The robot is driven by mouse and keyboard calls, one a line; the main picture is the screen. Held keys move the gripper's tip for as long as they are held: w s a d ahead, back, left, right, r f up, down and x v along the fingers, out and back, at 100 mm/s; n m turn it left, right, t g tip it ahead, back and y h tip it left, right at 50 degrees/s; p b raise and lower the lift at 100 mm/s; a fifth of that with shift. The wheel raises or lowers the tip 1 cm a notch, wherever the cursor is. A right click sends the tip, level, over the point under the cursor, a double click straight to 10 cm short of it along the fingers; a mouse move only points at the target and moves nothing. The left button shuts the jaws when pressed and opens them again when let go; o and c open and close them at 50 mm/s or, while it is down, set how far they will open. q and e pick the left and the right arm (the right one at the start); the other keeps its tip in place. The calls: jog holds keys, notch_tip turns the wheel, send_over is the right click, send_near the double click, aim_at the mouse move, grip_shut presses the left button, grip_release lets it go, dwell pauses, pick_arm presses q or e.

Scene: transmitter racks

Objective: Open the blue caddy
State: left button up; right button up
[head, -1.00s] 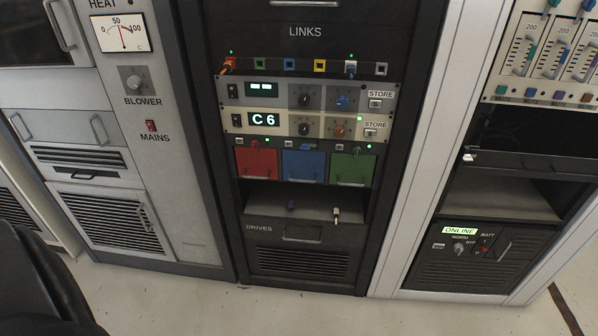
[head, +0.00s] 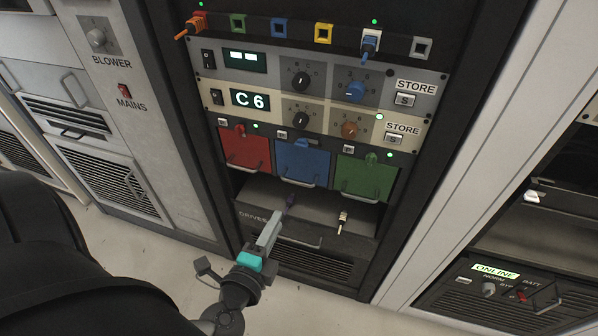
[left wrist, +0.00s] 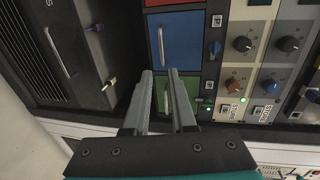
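The blue caddy (head: 303,162) is the middle of three coloured fronts in the rack, with a wire handle along its lower edge. Its front looks closed. In the left wrist view the blue caddy (left wrist: 184,42) fills the area just beyond my fingertips. My left gripper (head: 272,226) is in front of the shelf below the caddies, down and left of the blue one. In the left wrist view my left gripper (left wrist: 160,73) has its two fingers apart with nothing between them. It does not appear to touch the blue handle. My right gripper is out of view.
The red caddy (head: 246,148) and the green caddy (head: 366,177) flank the blue one closely. Switch panels with knobs (head: 301,80) sit above. Open floor lies in front.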

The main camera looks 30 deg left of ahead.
aim_at(297, 182)
pick_arm(q)
jog(key=shift+b+x, duration=0.8)
jog(key=shift+x, duration=6.75)
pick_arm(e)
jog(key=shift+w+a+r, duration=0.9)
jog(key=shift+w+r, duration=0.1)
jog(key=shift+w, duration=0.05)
pick_arm(q)
jog(key=shift+r, duration=0.15)
grip_shut()
jog(key=shift+d, duration=0.1)
